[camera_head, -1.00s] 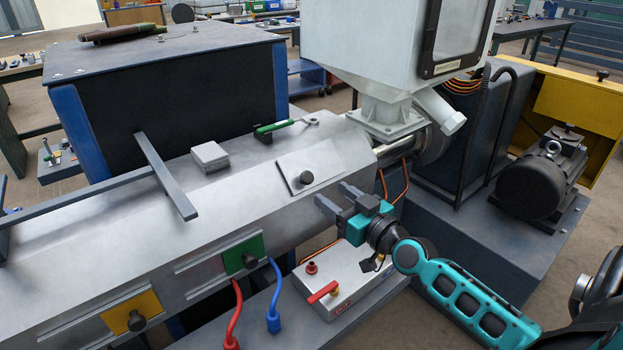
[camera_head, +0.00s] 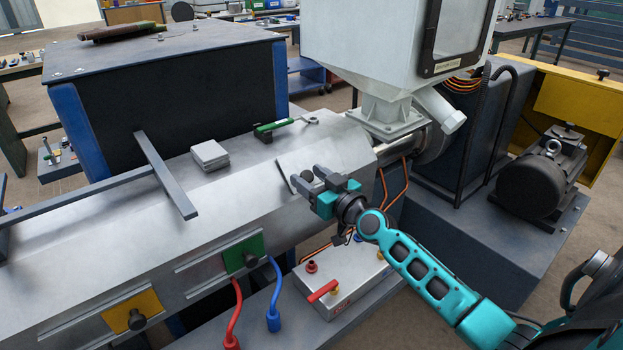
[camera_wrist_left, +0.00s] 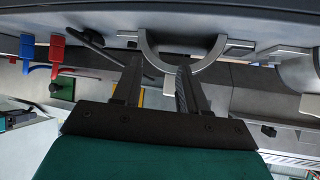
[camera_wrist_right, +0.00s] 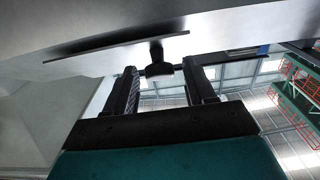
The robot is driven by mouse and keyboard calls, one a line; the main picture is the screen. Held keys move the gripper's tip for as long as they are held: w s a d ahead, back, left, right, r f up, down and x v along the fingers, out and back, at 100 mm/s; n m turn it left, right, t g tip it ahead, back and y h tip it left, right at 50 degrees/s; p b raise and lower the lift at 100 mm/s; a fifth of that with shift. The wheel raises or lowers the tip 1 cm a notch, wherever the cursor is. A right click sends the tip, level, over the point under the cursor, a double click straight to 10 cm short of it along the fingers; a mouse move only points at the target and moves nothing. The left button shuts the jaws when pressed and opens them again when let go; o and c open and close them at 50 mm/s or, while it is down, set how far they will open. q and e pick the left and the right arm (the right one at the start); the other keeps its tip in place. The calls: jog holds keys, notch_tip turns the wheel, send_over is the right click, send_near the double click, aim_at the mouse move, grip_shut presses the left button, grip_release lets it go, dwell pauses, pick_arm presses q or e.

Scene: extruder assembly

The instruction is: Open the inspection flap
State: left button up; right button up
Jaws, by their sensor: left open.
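The inspection flap (camera_head: 290,167) is a flat grey plate with a dark knob on the sloping face of the grey barrel housing, partly hidden by my right gripper. My right gripper (camera_head: 308,177) is open at the flap, its fingers on either side of the knob. In the right wrist view the flap (camera_wrist_right: 110,44) shows edge-on against the housing. Its knob (camera_wrist_right: 158,62) sits between the open fingertips (camera_wrist_right: 162,72), with gaps showing on both sides. My left gripper (camera_wrist_left: 157,72) is open and empty in the left wrist view, below a half-ring metal bracket (camera_wrist_left: 185,60); it is outside the head view.
The hopper (camera_head: 385,45) stands behind and right of the flap. Below are a box with a red lever (camera_head: 345,285), red and blue cables, and green (camera_head: 243,250) and yellow (camera_head: 125,312) knobbed plates.

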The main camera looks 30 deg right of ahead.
grip_shut()
dwell(0.3)
dwell(0.3)
